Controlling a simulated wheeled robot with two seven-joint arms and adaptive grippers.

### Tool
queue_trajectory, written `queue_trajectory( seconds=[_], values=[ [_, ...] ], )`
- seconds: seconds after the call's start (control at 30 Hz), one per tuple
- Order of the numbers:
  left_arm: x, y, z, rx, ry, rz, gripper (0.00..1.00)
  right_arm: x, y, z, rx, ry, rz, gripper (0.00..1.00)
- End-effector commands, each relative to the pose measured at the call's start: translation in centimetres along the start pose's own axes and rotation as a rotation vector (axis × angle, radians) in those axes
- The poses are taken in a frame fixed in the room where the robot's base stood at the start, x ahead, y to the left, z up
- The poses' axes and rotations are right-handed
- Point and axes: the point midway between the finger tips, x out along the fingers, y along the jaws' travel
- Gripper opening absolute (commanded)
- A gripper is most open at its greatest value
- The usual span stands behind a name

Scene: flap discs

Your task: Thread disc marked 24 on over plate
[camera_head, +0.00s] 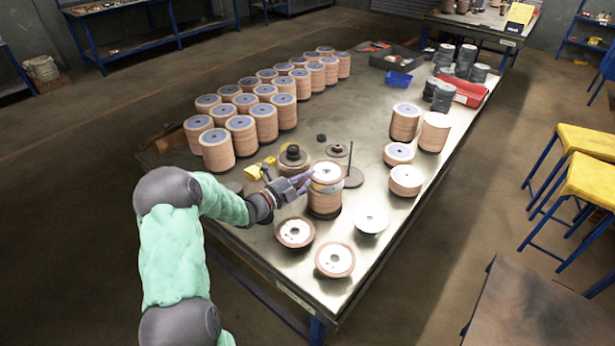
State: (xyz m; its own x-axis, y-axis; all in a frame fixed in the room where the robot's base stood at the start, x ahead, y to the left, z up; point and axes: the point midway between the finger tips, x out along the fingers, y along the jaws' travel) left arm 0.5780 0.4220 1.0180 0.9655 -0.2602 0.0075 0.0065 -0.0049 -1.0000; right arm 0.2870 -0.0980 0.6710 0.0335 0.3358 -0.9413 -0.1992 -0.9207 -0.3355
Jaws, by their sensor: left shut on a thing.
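My left gripper (303,182) reaches in from the left and is shut at the edge of a tan flap disc (327,171) with a pale centre. This disc is at the top of a short stack of tan discs (324,203); I cannot tell whether it touches the stack. Any number on it is too small to read, so I cannot tell which disc is marked 24. Just behind it, a thin upright rod stands on a dark round plate (353,179). My right gripper is not in view.
Loose discs (335,260) lie in front of the stack near the table edge. Rows of disc stacks (240,135) fill the table's back left. Yellow stools (588,142) stand right.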

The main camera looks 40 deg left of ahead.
Motion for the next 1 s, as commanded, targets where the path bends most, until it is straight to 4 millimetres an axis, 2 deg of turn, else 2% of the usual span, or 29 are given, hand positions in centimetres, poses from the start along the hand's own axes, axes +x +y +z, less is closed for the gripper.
queue_trajectory(
  seconds=[0.47,0.97,1.0],
  values=[
    [0.0,0.2,0.0,0.0,0.0,-0.001,0.0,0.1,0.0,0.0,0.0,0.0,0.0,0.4],
    [0.0,2.8,0.0,-0.001,0.0,-0.001,0.0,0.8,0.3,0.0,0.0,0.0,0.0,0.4],
    [0.0,2.7,0.1,0.0,0.0,-0.001,0.2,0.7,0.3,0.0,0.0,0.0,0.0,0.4]
  ],
)
